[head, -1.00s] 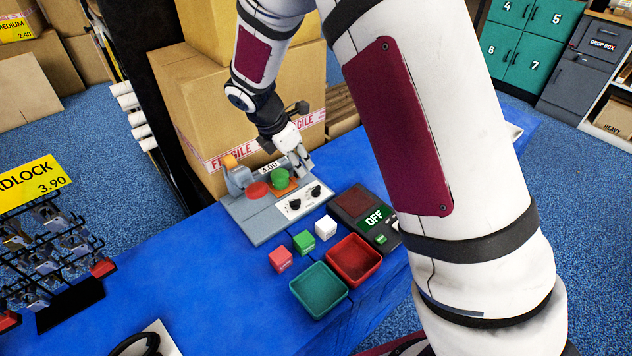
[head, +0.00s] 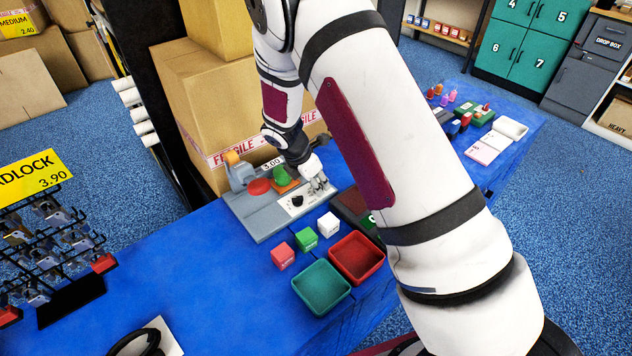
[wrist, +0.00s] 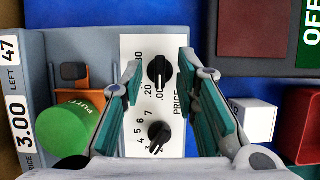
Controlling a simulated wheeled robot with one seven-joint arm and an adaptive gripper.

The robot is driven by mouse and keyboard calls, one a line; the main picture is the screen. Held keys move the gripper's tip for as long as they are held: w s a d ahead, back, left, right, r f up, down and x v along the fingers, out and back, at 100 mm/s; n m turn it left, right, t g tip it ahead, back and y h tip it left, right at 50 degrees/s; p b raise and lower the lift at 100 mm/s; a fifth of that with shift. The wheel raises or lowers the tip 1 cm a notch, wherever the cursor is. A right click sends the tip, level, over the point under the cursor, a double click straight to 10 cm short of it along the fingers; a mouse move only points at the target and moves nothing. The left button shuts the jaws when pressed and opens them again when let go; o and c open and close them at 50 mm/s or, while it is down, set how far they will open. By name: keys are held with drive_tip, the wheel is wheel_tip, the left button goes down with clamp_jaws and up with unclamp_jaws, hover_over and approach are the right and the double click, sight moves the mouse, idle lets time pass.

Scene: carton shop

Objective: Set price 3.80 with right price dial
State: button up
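The machine's white dial panel (wrist: 133,100) has two black dials. The right price dial (wrist: 158,68), with cents marks such as .20 and .00 around it, lies between my fingertips in the wrist view. The left dial (wrist: 159,136), with whole numbers such as 4 to 7, is below it there; it also shows in the head view (head: 298,201). My gripper (wrist: 160,72) is open, one finger on each side of the right dial; contact cannot be told. In the head view my gripper (head: 319,187) hides that dial. The price label (wrist: 28,125) reads 3.00.
A red tray (head: 357,258), a teal tray (head: 321,287) and small red, green and white cubes (head: 328,225) stand in front. Cartons (head: 200,100) stand behind.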

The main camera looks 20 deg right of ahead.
clamp_jaws()
drive_tip(key=shift+m, duration=0.3)
drive_tip(key=m+b, duration=0.1)
drive_tip(key=m+g+b, duration=0.1)
drive_tip(key=m, duration=0.1)
drive_tip(key=m+g, duration=0.1)
drive_tip(key=shift+w+m+b, duration=0.3)
drive_tip(key=shift+b, duration=0.1)
drive_tip(key=m+g+b, duration=0.1)
drive_tip(key=m, duration=0.2)
drive_tip(key=m+g+b, duration=0.1)
drive_tip(key=m, duration=0.2)
drive_tip(key=shift+w+b, duration=0.15)
drive_tip(key=shift+b, duration=0.2)
drive_tip(key=m+y+b, duration=0.1)
drive_tip(key=m, duration=0.2)
drive_tip(key=m+g+y, duration=0.1)
drive_tip(key=m, duration=0.2)
drive_tip(key=shift+w+d+m+g+b, duration=0.1)
drive_tip(key=shift+d+m+g+b, duration=0.1)
drive_tip(key=shift+m+g+b, duration=0.15)
drive_tip(key=m+y, duration=0.2)
drive_tip(key=m, duration=0.3)
drive_tip(key=shift+d+m, duration=0.15)
drive_tip(key=shift+m, duration=0.2)
drive_tip(key=shift+m+y, duration=0.3)
